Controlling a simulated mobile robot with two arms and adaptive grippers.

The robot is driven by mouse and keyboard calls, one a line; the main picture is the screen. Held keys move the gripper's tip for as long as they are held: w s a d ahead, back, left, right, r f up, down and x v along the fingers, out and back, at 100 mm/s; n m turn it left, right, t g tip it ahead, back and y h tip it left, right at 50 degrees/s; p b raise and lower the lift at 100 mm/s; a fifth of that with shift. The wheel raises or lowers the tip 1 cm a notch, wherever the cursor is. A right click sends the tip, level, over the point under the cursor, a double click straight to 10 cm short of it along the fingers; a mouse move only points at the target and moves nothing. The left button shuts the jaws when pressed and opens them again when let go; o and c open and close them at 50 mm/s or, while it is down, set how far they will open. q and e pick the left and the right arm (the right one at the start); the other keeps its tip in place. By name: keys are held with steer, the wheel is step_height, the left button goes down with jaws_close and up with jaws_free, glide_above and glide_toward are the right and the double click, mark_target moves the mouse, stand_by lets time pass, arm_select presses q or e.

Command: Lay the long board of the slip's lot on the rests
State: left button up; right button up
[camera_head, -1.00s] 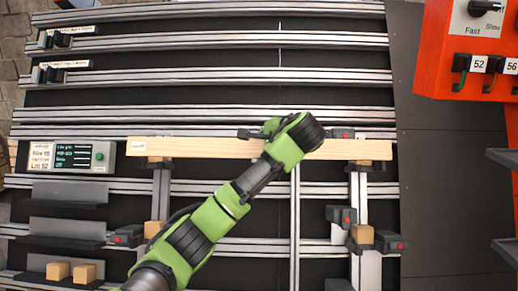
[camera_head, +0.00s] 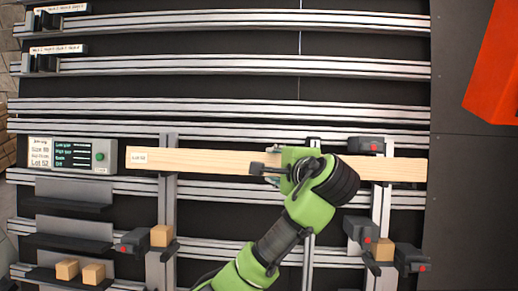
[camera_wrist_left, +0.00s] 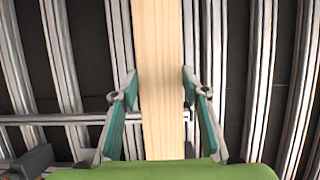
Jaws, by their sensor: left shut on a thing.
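The long pale board (camera_head: 215,161) lies crosswise in the head view, with a "Lot 52" label (camera_head: 139,157) near its left end. The slip (camera_head: 41,153) at left also reads Lot 52. My left gripper (camera_head: 278,172) is shut on the board, right of its middle. In the left wrist view, the board (camera_wrist_left: 158,60) runs between the two teal-padded fingers (camera_wrist_left: 160,105). The board crosses above two upright rails, left (camera_head: 167,200) and right (camera_head: 381,205). It hides the rest tops there, and I cannot tell whether it touches them. My right gripper is not in view.
Small wood blocks (camera_head: 161,236) sit by dark clamps with red knobs (camera_head: 133,241) below the board. Another clamp (camera_head: 370,145) stands at its upper right edge. Grey shelves (camera_head: 70,230) are at lower left. An orange-red panel (camera_head: 495,70) is at upper right.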

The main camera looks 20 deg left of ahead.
arm_select(q)
steer(key=shift+w, duration=0.15)
steer(key=shift+w+f, duration=0.15)
steer(key=shift+w, duration=0.05)
steer(key=shift+w+a+f, duration=0.2)
steer(key=shift+w+f, duration=0.2)
steer(key=shift+w, duration=0.2)
steer(key=shift+w+a+f, duration=0.15)
steer(key=shift+w+f, duration=0.1)
steer(key=shift+w, duration=0.25)
steer(key=shift+w+a+f, duration=0.15)
steer(key=shift+w+f, duration=0.1)
steer(key=shift+w, duration=0.2)
steer(key=w+a+f, duration=0.1)
steer(key=w+f, duration=0.2)
steer(key=w, duration=0.3)
steer(key=shift+a+f+b, duration=0.2)
steer(key=shift+a+b, duration=0.2)
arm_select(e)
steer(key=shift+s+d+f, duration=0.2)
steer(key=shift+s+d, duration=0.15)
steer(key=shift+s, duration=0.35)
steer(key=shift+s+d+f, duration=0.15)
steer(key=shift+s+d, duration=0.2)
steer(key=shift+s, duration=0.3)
arm_select(q)
steer(key=shift+w, duration=0.1)
